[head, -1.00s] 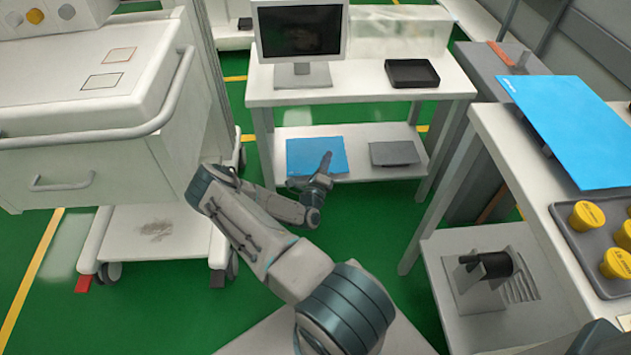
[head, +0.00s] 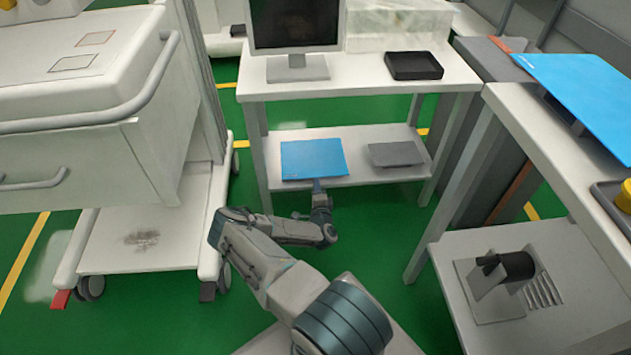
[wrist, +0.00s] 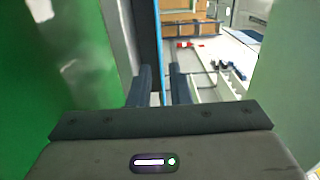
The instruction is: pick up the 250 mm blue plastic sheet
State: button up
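A small blue plastic sheet (head: 312,158) lies flat on the lower shelf of the white table, near its front edge. My gripper (head: 318,186) is at the sheet's front edge in the head view. In the wrist view, my gripper (wrist: 161,85) is open. The sheet shows edge-on as a thin blue strip (wrist: 159,50) between the two fingers, with gaps visible at the sides. A larger blue sheet (head: 590,95) lies on the right-hand table. No size marking is readable on either.
The lower shelf (head: 360,175) also holds a grey sheet (head: 395,154) to the right. A monitor (head: 297,30) and black tray (head: 413,66) stand on the table above. A white cart (head: 150,240) is at left; a black roll (head: 507,266) sits on the right table's lower shelf.

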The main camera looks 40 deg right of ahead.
aim_at(316, 175)
jog(key=shift+b+x, duration=0.55)
jog(key=shift+x, duration=1.5)
jog(key=shift+c, duration=0.4)
grip_shut()
jog(key=shift+r+p, duration=1.1)
jog(key=shift+r, duration=0.05)
jog(key=shift+f, duration=0.1)
